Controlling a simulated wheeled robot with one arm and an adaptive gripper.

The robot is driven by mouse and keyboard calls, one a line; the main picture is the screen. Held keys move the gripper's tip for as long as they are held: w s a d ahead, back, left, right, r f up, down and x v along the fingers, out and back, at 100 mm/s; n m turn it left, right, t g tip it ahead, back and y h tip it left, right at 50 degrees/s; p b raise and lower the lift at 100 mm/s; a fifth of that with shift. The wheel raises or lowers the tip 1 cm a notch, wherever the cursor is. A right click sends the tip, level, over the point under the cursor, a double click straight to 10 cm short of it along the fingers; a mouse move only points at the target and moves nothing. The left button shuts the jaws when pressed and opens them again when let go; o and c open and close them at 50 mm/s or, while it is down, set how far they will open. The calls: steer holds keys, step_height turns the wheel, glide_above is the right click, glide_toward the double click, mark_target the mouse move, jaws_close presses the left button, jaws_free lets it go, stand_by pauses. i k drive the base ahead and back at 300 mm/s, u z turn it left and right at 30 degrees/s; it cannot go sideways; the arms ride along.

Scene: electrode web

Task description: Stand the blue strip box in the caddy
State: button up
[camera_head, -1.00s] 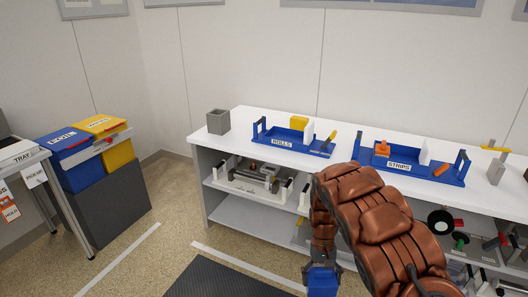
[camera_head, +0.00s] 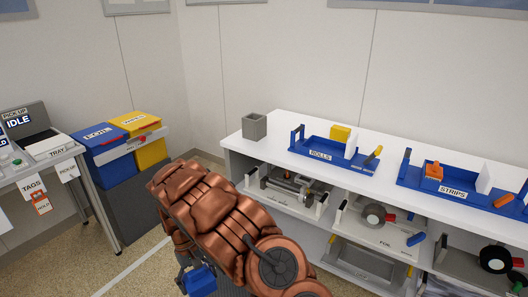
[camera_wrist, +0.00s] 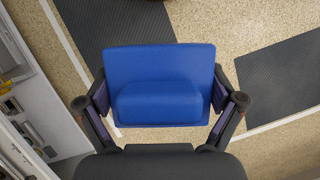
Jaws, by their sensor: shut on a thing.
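The blue strip box (camera_wrist: 160,62) fills the middle of the wrist view, and my gripper (camera_wrist: 160,100) is shut on its two sides. In the head view the blue box (camera_head: 200,281) shows low, beneath my arm, over the floor and apart from the counter. The blue caddy labelled STRIPS (camera_head: 452,194) stands on the white counter at the right, with an orange piece (camera_head: 433,171) and a white divider in it. Another blue caddy labelled ROLLS (camera_head: 320,155) stands left of it, holding a yellow block. My arm hides part of the shelves.
A grey open cup (camera_head: 254,126) stands at the counter's left end. Shelves with trays and wheels (camera_head: 375,214) lie under the counter. Blue and yellow bins (camera_head: 110,135) and a tray table (camera_head: 45,148) stand at the left. Floor is clear between them.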

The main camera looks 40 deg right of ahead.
mark_target(334, 147)
steer(key=u, duration=0.2)
steer(key=i, duration=1.35)
steer(key=z, duration=1)
steer(key=i, duration=0.8)
steer(key=z, duration=0.8)
